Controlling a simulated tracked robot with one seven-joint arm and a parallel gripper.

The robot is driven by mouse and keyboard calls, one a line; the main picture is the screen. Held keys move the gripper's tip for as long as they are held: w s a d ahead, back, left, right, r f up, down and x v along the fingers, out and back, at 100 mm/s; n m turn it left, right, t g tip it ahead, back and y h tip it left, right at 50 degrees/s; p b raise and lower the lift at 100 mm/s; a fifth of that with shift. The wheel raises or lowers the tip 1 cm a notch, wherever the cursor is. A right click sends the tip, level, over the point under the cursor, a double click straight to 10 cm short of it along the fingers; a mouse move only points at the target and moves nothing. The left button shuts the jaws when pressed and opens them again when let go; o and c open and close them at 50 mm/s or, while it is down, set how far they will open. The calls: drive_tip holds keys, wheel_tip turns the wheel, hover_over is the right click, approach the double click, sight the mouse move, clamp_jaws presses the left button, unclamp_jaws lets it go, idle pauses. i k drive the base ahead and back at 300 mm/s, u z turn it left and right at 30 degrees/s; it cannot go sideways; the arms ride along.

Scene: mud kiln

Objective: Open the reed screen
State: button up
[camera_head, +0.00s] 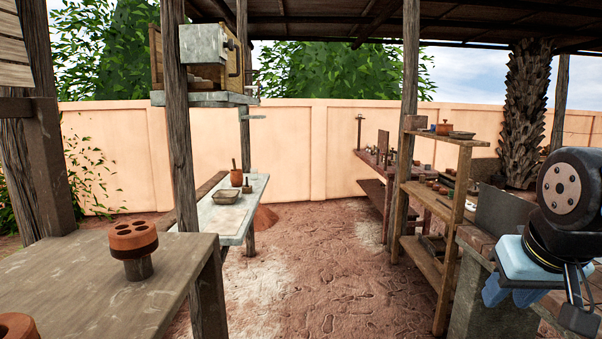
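I cannot pick out a reed screen for certain in this view. A slatted wooden panel (14,48) shows at the upper left edge, cut off by the picture, and I cannot tell what it is. My gripper (511,296) is at the lower right, with light blue fingers pointing down. It is in front of a low grey-topped counter, far across the picture from the panel. Nothing shows between its fingers, but their tips are too unclear to tell how far apart they are.
A wooden table (95,285) with a holed clay piece (134,240) stands at left. A pale bench (232,215) with a bowl and pot stands behind a post. A shelf rack (440,215) stands at right. The muddy ground (320,275) between them is clear.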

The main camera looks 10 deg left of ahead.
sight(232, 75)
drive_tip(key=u, duration=0.15)
drive_tip(key=i, duration=1.1)
drive_tip(key=u, duration=0.5)
drive_tip(key=i, duration=1.2)
drive_tip(key=u, duration=0.3)
